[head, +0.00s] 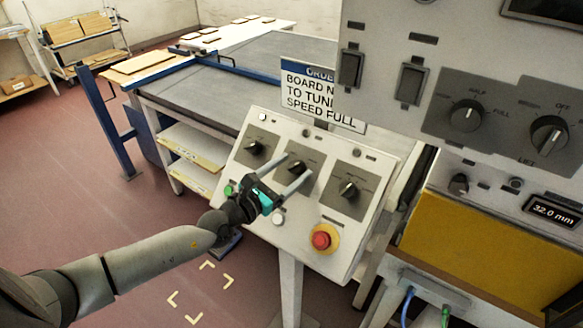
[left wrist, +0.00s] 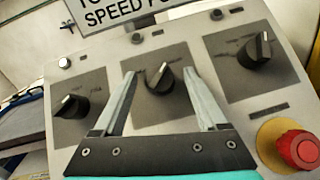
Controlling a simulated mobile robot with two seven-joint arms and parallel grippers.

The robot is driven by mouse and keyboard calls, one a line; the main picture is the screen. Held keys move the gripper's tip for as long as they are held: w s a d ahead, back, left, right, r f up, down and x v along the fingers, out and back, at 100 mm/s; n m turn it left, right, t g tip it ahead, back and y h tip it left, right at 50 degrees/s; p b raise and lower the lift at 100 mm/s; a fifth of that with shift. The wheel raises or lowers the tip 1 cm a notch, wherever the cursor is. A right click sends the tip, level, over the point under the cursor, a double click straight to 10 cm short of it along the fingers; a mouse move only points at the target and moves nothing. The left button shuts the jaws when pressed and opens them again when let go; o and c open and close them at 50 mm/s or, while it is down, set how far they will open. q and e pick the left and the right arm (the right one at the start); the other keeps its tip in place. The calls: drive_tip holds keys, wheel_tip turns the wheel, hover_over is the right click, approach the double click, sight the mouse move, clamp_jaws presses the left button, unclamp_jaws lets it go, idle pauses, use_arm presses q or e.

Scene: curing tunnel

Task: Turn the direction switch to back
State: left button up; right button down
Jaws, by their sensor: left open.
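A tilted white control panel (head: 322,234) carries three black rotary switches on grey plates. They are the left switch (head: 254,148), the middle switch (head: 297,167) and the right switch (head: 348,189). Their labels are too small to read, so I cannot tell which is the direction switch. My left gripper (head: 297,165) is open, its two fingers pointing at the panel. In the left wrist view the fingers lie either side of the middle switch (left wrist: 160,80), whose pointer tilts up and right. The left switch (left wrist: 72,105) and right switch (left wrist: 257,49) are clear of the fingers. My right gripper is out of view.
A red emergency button (head: 322,239) with a yellow collar is at the panel's lower right. A sign (head: 322,100) stands behind the panel. A grey cabinet (head: 395,110) with more switches is close on the right. A conveyor table (head: 235,85) lies behind.

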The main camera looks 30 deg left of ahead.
use_arm(q)
drive_tip(key=shift+w, duration=0.25)
drive_tip(key=shift+c, duration=0.2)
clamp_jaws()
idle(0.4)
